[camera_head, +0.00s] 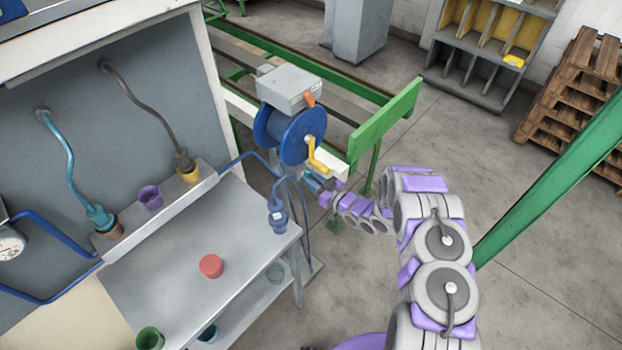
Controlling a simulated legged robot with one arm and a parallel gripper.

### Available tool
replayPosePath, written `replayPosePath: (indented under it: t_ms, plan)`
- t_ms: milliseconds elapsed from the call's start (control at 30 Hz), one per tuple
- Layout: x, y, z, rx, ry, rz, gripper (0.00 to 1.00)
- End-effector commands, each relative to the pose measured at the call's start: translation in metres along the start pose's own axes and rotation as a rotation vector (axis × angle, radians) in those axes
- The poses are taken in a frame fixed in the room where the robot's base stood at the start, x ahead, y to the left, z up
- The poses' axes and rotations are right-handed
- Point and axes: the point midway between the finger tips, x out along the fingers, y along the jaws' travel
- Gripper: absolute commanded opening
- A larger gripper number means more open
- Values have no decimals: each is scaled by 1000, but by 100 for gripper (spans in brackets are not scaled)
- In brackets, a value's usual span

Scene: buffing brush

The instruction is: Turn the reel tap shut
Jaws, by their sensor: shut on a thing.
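The blue hose reel (291,134) stands behind the workbench's right end, under a grey box with an orange lever. A yellow crank (315,158) sticks out from the reel's right side. A small teal-blue piece, seemingly the reel tap (311,181), sits just below the crank. My grey and purple arm reaches in from the lower right. My gripper (323,190) is at this teal piece and looks shut on it. The fingertips are small and partly hidden, so the exact grip and the tap's angle cannot be told.
The grey workbench (178,268) carries a red puck (210,266), a green cup (150,338) and a blue hose nozzle (278,220) at its right edge. A green panel (385,120) stands right of the reel.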

Motion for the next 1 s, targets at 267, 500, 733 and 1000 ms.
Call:
replayPosePath:
  t_ms: [267,500,733,1000]
  plan:
    - [0,1,0,0,1,2,0]
    - [0,0,-1,-1,2,1,37]
    - [-1,0,-2,-2,2,1,37]
    - [-36,2,-2,-2,1,6,37]
